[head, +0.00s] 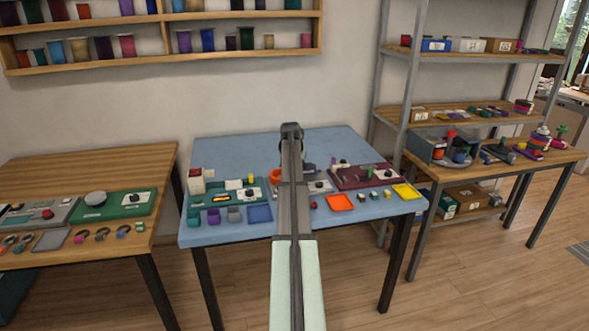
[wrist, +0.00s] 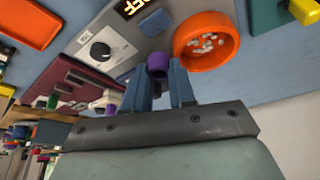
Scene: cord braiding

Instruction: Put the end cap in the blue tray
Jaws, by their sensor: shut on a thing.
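In the wrist view my gripper (wrist: 158,74) is shut on a small purple end cap (wrist: 157,61), which shows between the two blue fingertips. The blue tray (head: 260,213) is a flat square at the front edge of the blue table, just left of my arm in the head view. In the head view my own arm hides the gripper and the end cap. I cannot make out the blue tray for sure in the wrist view.
An orange bowl (wrist: 206,40) with small pale bits is close to my gripper. A grey panel with a dial (wrist: 99,51) lies beside it. An orange tray (head: 339,202) and a yellow tray (head: 408,191) are at the table's front right. Purple and grey blocks stand left of the blue tray.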

